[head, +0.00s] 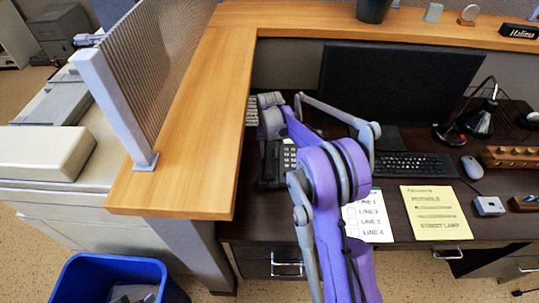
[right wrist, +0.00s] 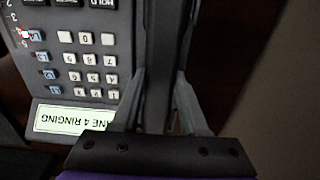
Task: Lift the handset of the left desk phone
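The left desk phone (right wrist: 95,70) is dark grey, with light number keys and a small display reading "LINE 4 RINGING", upside down in the right wrist view. Its dark handset (right wrist: 160,45) is a long bar beside the keypad. The fingers of my right gripper (right wrist: 160,88) lie on either side of the handset; I cannot tell whether they press on it. In the head view the phone (head: 289,158) stands at the desk's left end, partly hidden by my purple right arm. My left gripper is not in view.
A wooden-topped partition (head: 190,120) borders the desk on the left. A monitor (head: 400,80), keyboard (head: 415,164), black lamp (head: 480,120) and mouse (head: 472,167) stand to the right. A white list (head: 367,218) and yellow sheet (head: 436,213) lie in front.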

